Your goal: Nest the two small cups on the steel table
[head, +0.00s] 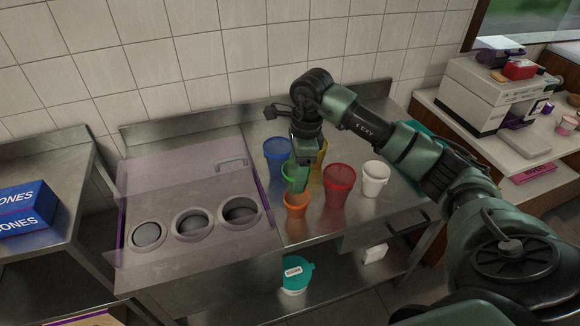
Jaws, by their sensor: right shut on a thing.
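Two smaller cups are on the steel table (318,228). The orange cup (297,203) is nearest the front, and the green cup (288,180) is just behind it, partly hidden by my gripper. My right gripper (302,188) points down with its fingertips at the orange cup's rim. It is shut on the orange cup, though the fingers' contact is small and hard to make out. The orange cup is upright and looks separate from the green cup. My left gripper is not in view.
Close around stand a blue cup (277,153), a yellow cup (321,152) partly behind my arm, a red cup (338,187) and a white cup (374,180). A clear guard (180,180) covers round wells at left. The table front is clear.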

